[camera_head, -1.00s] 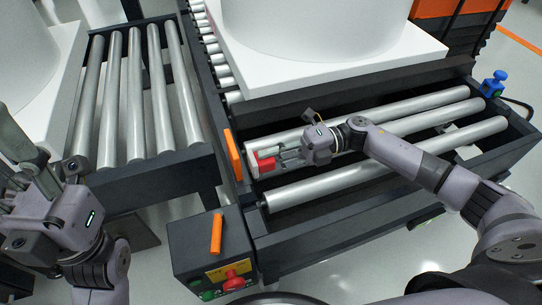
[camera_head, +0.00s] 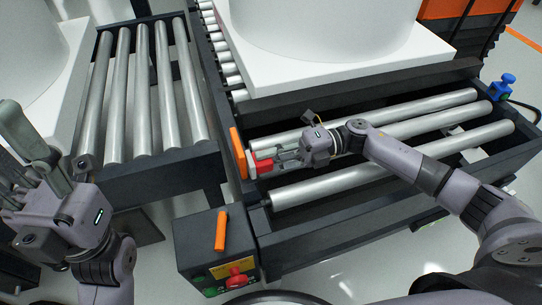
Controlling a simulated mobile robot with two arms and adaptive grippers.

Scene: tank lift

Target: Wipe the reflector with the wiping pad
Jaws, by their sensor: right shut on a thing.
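My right gripper (camera_head: 285,158) is shut on the wiping pad, which has a red grip (camera_head: 264,166) and a white face (camera_head: 252,164) turned to the left. The pad is above the silver rollers at the left end of the near conveyor. The reflector (camera_head: 238,153), an orange strip, stands on the conveyor frame just left of the white face. The pad is very close to it; whether they touch is hard to tell. My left gripper (camera_head: 22,165) is at the left edge, its fingers apart and nothing seen between them.
A control box (camera_head: 206,248) with a red button and a second orange strip (camera_head: 221,230) stands in front. A large white tank on a white base (camera_head: 340,65) is behind the rollers. A blue fixture (camera_head: 503,83) is at the right. Another roller conveyor (camera_head: 140,95) is at the left.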

